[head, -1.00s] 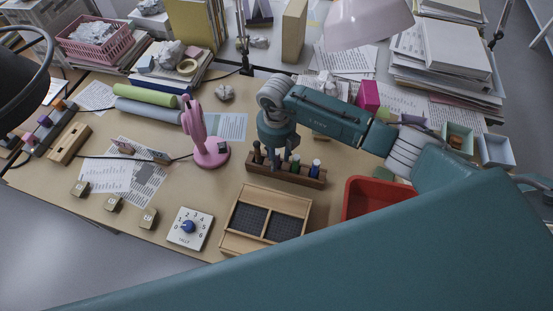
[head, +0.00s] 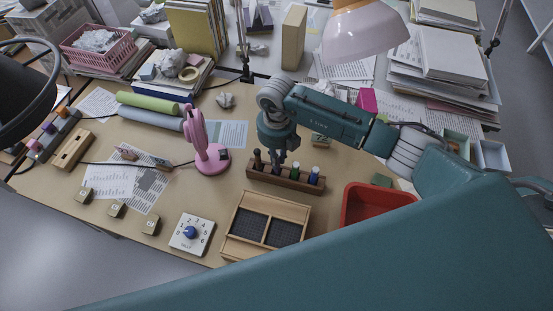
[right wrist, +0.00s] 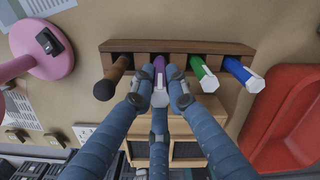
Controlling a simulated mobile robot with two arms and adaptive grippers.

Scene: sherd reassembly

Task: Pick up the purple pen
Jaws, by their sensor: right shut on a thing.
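The purple pen (right wrist: 160,68) stands in the right wrist view at the wooden rack (right wrist: 222,48), between a brown pen (right wrist: 110,80) and a green pen (right wrist: 201,72). It has a pale end facing the camera. The fingers of my right gripper (right wrist: 158,92) are closed around its upper part. Its lower end is at the rack, and I cannot tell whether it sits fully in its slot. In the head view my right gripper (head: 278,157) is over the rack (head: 288,180) and hides most of the pen. My left gripper is not in view.
A blue pen (right wrist: 242,75) stands at the rack's right end. A red bin (head: 350,205) is to the right, and a wooden tray (head: 236,247) with dark compartments is in front. A pink lamp (head: 211,158) stands to the left.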

